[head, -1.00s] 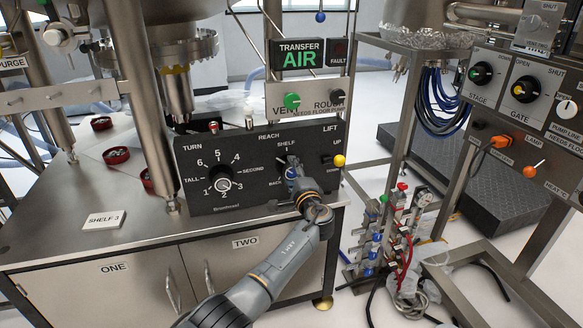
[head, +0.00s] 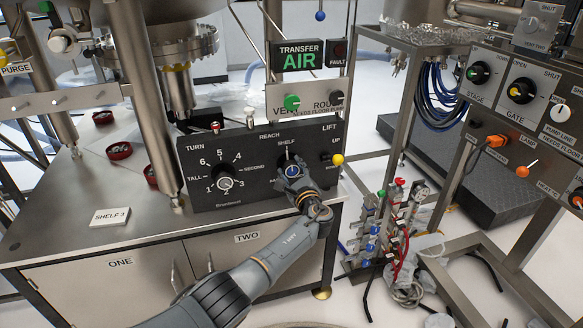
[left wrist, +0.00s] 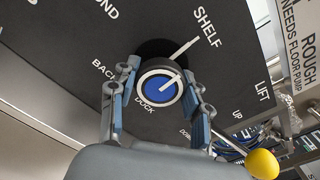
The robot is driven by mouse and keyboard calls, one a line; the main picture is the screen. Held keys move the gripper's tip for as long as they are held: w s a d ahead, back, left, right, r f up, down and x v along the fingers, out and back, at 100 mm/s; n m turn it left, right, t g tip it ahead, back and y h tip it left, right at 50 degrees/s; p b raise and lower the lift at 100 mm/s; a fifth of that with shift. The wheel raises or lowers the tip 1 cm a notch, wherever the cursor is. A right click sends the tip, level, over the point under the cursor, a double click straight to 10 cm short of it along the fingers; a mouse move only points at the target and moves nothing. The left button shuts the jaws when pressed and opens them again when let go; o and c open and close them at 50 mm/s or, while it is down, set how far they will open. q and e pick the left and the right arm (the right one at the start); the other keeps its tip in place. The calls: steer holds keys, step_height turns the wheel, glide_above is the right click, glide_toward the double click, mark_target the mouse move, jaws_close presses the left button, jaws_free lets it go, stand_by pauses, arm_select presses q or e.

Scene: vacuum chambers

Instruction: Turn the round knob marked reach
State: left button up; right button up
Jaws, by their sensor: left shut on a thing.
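The reach knob (head: 291,171) is on the dark control panel under the words REACH and SHELF. My left gripper (head: 290,175) comes from below and covers part of it. In the left wrist view the knob (left wrist: 160,86) has a blue face with a white ring and white pointer line. The pointer slants up and right, roughly toward the SHELF mark. BACK is printed to its left and DOCK near its lower edge. The left gripper's fingers (left wrist: 160,80) are shut on the knob, one on each side. My right gripper is not in view.
The TURN knob (head: 225,184) is left on the same panel. The LIFT lever with a yellow ball (head: 337,159) is close at right. A SHELF 3 sign (head: 110,217) and red rings (head: 119,151) lie on the steel bench. Valves and hoses (head: 395,235) stand right of it.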

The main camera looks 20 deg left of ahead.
arm_select(q)
steer(key=shift+r, duration=0.1)
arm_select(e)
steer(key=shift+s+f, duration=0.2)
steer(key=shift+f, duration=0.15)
arm_select(q)
steer(key=o, duration=1.2)
steer(key=shift+c, duration=0.2)
steer(key=shift+s+d, duration=0.2)
steer(key=v, duration=1.1)
steer(key=shift+s, duration=0.15)
